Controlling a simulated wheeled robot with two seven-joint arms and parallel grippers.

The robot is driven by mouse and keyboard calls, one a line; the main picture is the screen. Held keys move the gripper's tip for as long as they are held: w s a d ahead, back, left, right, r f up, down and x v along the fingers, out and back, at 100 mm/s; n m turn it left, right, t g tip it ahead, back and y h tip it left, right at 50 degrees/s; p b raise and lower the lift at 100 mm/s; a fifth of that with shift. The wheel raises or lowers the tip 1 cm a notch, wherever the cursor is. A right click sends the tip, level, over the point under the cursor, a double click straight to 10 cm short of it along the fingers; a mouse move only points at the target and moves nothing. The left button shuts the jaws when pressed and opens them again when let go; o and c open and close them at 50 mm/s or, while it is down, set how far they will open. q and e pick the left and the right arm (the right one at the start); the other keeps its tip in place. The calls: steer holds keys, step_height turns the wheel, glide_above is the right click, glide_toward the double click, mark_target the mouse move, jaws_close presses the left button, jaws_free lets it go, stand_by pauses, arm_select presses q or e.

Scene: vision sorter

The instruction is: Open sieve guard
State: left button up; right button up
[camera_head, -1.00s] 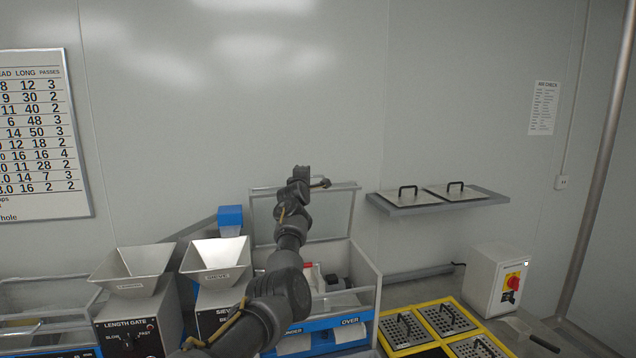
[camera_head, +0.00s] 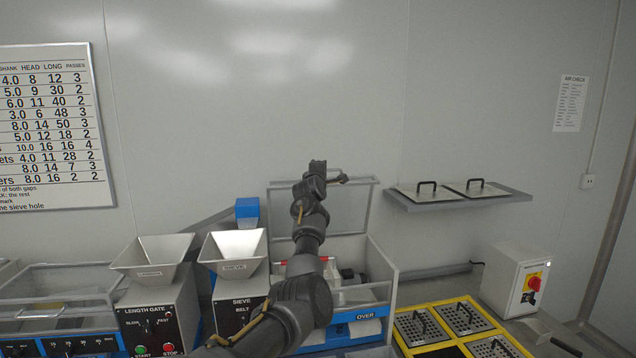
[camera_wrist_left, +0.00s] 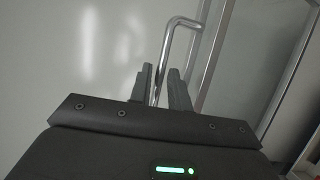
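The sieve guard (camera_head: 350,215), a clear panel in a grey frame, stands raised at the back of the sieve box (camera_head: 384,270). My left arm crosses in front of it and hides part of it. My left gripper (camera_head: 343,178) is at the guard's top edge. In the left wrist view, the fingers (camera_wrist_left: 161,92) of this gripper are apart, with the bent metal handle (camera_wrist_left: 168,50) between them. The handle is nearer the left finger, and a gap shows on the right. The guard's frame (camera_wrist_left: 215,60) is behind. My right gripper is not in view.
Two metal hoppers, the length gate's (camera_head: 152,256) and the sieve's (camera_head: 233,250), stand left of the box. A wall shelf (camera_head: 462,202) holds two handled plates. A yellow rack (camera_head: 440,305) with perforated plates and a switch box (camera_head: 513,282) are at right.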

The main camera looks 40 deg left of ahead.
arm_select(q)
steer(key=b+v, duration=0.3)
steer(key=v, duration=0.5)
steer(key=shift+s+d+b, duration=0.15)
steer(key=shift+s+b, duration=0.15)
steer(key=shift+s, duration=0.1)
